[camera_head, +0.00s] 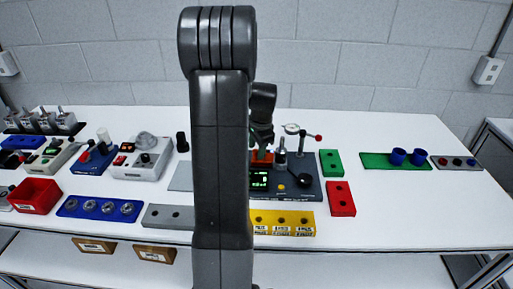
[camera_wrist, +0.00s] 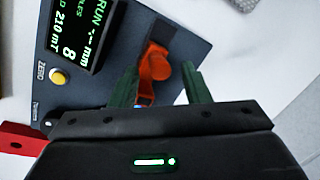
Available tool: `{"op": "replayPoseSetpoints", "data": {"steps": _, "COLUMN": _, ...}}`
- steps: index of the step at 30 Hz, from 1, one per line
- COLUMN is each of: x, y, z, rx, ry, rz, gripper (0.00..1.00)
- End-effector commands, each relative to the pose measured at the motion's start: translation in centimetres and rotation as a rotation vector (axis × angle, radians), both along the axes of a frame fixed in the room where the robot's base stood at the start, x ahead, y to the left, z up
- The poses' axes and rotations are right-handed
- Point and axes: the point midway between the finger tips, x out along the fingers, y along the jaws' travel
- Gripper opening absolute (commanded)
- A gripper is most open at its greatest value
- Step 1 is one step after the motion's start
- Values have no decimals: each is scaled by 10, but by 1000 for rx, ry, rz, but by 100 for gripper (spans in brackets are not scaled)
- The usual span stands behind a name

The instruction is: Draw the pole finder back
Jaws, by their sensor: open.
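An orange piece (camera_wrist: 155,64) with a rounded end, likely the pole finder, sits on the dark grey instrument base (camera_wrist: 180,48). My gripper (camera_wrist: 160,82) is open, with one green finger on each side of the orange piece. I cannot tell whether either finger touches it. In the head view my gripper (camera_head: 262,138) is over the instrument, just behind its lit display, and the orange piece (camera_head: 259,156) shows below it. The display (camera_wrist: 80,34) shows green text with RUN, a dashed mm value, 8 and 210 mT.
A yellow button (camera_wrist: 58,77) is beside the display. A dial gauge stand (camera_head: 293,130) rises from the instrument's right side. A yellow block (camera_head: 283,222) lies in front, a red block (camera_head: 340,198) and a green block (camera_head: 330,162) to the right.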

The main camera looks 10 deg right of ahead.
Motion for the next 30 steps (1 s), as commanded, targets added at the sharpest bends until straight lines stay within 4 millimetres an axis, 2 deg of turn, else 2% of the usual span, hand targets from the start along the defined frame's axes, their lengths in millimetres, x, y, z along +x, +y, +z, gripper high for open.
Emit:
{"op": "replayPoseSetpoints", "data": {"steps": 11, "x": 1, "y": 0, "z": -6, "rx": 0, "ry": -1, "rz": 0, "gripper": 43}}
{"op": "replayPoseSetpoints", "data": {"steps": 18, "x": 1, "y": 0, "z": -6, "rx": 0, "ry": -1, "rz": 0, "gripper": 0}}
{"op": "replayPoseSetpoints", "data": {"steps": 25, "x": 3, "y": 5, "z": -6, "rx": 0, "ry": -1, "rz": 2, "gripper": 0}}
{"op": "replayPoseSetpoints", "data": {"steps": 30, "x": 9, "y": 27, "z": -6, "rx": -1, "ry": -1, "rz": 5, "gripper": 0}}
